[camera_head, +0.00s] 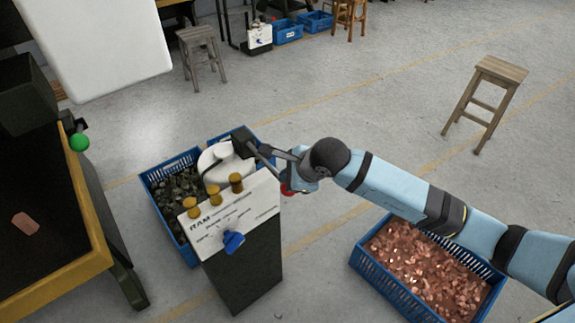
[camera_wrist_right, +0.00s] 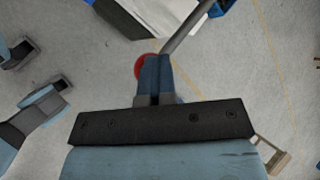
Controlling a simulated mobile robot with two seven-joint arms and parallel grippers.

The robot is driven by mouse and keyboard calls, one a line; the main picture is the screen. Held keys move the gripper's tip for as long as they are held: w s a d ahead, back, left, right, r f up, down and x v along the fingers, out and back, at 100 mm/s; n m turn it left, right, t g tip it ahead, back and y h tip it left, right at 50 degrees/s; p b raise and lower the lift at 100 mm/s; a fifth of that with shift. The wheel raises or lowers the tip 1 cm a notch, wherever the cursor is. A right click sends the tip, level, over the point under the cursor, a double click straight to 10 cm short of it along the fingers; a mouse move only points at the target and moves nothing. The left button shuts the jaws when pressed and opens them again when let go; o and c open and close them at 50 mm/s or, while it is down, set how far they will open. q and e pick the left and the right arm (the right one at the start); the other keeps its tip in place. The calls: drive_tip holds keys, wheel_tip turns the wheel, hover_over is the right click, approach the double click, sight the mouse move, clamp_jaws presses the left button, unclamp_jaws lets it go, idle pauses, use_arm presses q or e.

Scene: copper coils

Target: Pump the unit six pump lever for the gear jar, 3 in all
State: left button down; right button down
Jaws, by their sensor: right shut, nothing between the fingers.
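A dark pump unit (camera_head: 240,262) with a sloped white panel (camera_head: 228,222) marked "RAM" stands mid-scene; no unit number is legible. The panel carries brass knobs (camera_head: 213,193) and a blue knob (camera_head: 233,242). A grey lever rod (camera_head: 278,152) runs from a black block behind the panel towards my right gripper (camera_head: 294,178). In the right wrist view the rod (camera_wrist_right: 187,27) reaches the fingertips (camera_wrist_right: 153,66). The gripper is shut and empty; whether it touches the rod is unclear. A red round part (camera_wrist_right: 143,66) shows partly behind the fingers. No gear jar is identifiable. My left gripper is not in view.
A blue crate of dark pieces (camera_head: 155,178) stands behind the unit, with a white rounded object (camera_head: 215,165). A blue crate of copper pieces (camera_head: 362,262) lies under my right arm. A workbench (camera_head: 60,290) stands left; a stool (camera_head: 500,70) stands right.

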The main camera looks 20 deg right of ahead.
idle(0.4)
drive_tip(key=shift+w+r+p, duration=0.1)
drive_tip(key=shift+r+p, duration=0.5)
drive_tip(key=shift+r, duration=0.5)
drive_tip(key=shift+w+a+r+p, duration=0.15)
drive_tip(key=shift+r+p, duration=0.35)
drive_tip(key=shift+r, duration=0.7)
drive_tip(key=shift+w+r+p, duration=0.25)
drive_tip(key=shift+r+p, duration=0.25)
drive_tip(key=shift+r, duration=0.7)
drive_tip(key=r, duration=0.1)
drive_tip(key=r+p, duration=0.1)
drive_tip(key=r, duration=0.1)
drive_tip(key=r+p, duration=0.1)
drive_tip(key=r, duration=0.1)
drive_tip(key=shift+w+a, duration=0.15)
drive_tip(key=shift+w, duration=0.2)
idle(0.3)
